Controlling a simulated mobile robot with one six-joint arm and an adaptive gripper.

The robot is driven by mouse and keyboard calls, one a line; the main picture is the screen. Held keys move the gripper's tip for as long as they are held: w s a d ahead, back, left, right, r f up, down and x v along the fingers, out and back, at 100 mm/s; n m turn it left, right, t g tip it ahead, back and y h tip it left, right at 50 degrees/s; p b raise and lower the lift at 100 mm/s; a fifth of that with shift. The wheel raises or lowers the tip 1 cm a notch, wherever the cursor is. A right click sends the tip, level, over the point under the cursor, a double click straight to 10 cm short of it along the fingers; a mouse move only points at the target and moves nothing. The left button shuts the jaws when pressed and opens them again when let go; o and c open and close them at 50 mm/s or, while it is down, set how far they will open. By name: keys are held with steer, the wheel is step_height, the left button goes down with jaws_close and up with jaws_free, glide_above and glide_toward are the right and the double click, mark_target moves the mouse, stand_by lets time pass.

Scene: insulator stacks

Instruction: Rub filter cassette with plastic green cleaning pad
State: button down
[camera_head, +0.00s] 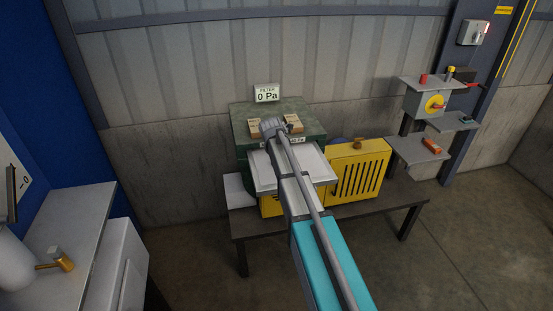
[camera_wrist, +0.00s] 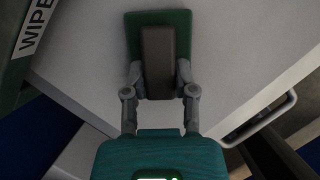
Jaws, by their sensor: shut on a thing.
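The cleaning pad is a flat green plate (camera_wrist: 132,45) with a dark brown block grip (camera_wrist: 159,62) in the wrist view. My gripper (camera_wrist: 159,74) is shut on that grip, one finger on each side. The filter cassette is a pale grey flat panel (camera_wrist: 90,62) under the pad, with a metal handle (camera_wrist: 275,113) at its right edge. The pad lies over the panel; I cannot tell whether it touches. In the head view the pale panel (camera_head: 262,172) sticks out from the front of a green filter housing (camera_head: 306,112). My arm hides the pad and gripper there.
A yellow slotted box (camera_head: 372,172) stands on the dark table (camera_head: 400,195) right of the cassette. A shelf stand (camera_head: 415,150) with small items is at right; a white cabinet (camera_head: 75,245) is at left.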

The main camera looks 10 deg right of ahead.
mark_target(302, 160)
steer(key=shift+d, duration=0.4)
steer(key=shift+d, duration=1.8)
steer(key=shift+d, duration=1.75)
